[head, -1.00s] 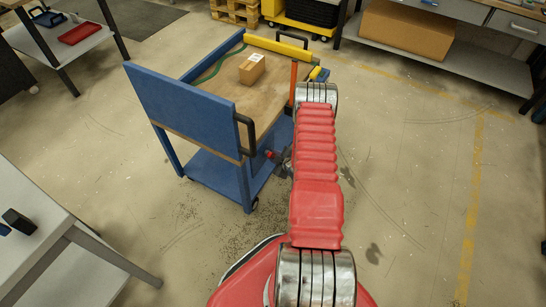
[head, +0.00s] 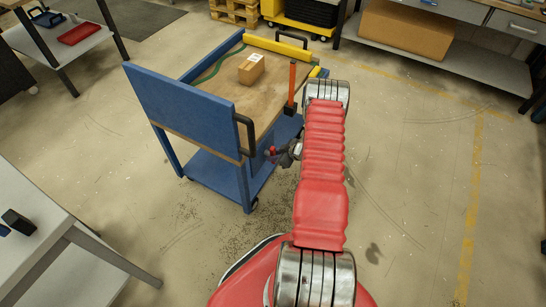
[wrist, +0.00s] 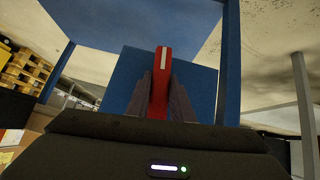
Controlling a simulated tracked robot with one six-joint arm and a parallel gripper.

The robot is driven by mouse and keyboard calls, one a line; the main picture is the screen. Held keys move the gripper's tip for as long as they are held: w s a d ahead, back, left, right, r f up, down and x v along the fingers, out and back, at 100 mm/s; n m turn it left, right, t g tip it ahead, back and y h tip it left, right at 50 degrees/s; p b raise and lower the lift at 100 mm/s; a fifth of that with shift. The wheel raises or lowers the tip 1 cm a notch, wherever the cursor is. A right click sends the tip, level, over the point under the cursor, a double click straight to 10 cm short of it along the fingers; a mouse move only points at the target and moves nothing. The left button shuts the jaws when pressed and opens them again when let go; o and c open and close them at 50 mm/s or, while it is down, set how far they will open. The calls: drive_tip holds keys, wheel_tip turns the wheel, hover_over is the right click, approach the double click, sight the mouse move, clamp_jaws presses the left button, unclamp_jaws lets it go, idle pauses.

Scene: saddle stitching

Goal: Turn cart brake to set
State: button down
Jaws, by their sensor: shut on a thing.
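The blue cart (head: 190,100) stands in the middle of the head view, with a wooden deck and a blue end panel. A small red lever (head: 271,151) shows beside its near right leg; I take it for the brake lever. My gripper (head: 284,154) is at this lever, low at the cart's right side, partly behind my red arm. In the wrist view the red lever (wrist: 161,80), with a pale stripe, stands upright between the two fingers of my gripper (wrist: 161,100), which are shut on it. The lever's pivot and any brake marking are hidden.
A small carton (head: 251,69) and an orange upright post (head: 292,88) are on the cart. A grey table (head: 60,215) stands at lower left. A bench with a large carton (head: 405,30) is at upper right. The floor right of the cart is clear.

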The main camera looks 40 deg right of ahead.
drive_tip(key=shift+s+a+f+m+g+y, duration=0.2)
drive_tip(key=shift+a+f+m+g+y, duration=0.15)
drive_tip(key=shift+y, duration=0.25)
idle(0.3)
drive_tip(key=c, duration=1.9)
unclamp_jaws()
drive_tip(key=shift+o, duration=1.4)
drive_tip(key=shift+r, duration=0.1)
drive_tip(key=shift+o, duration=0.3)
drive_tip(key=shift+w+d+r, duration=0.1)
drive_tip(key=shift+d, duration=0.05)
drive_tip(key=shift+d+r, duration=0.1)
drive_tip(key=shift+s+d+r, duration=0.15)
drive_tip(key=shift+s+r, duration=0.1)
drive_tip(key=shift+r, duration=0.15)
drive_tip(key=v, duration=1.2)
drive_tip(key=shift+s, duration=0.35)
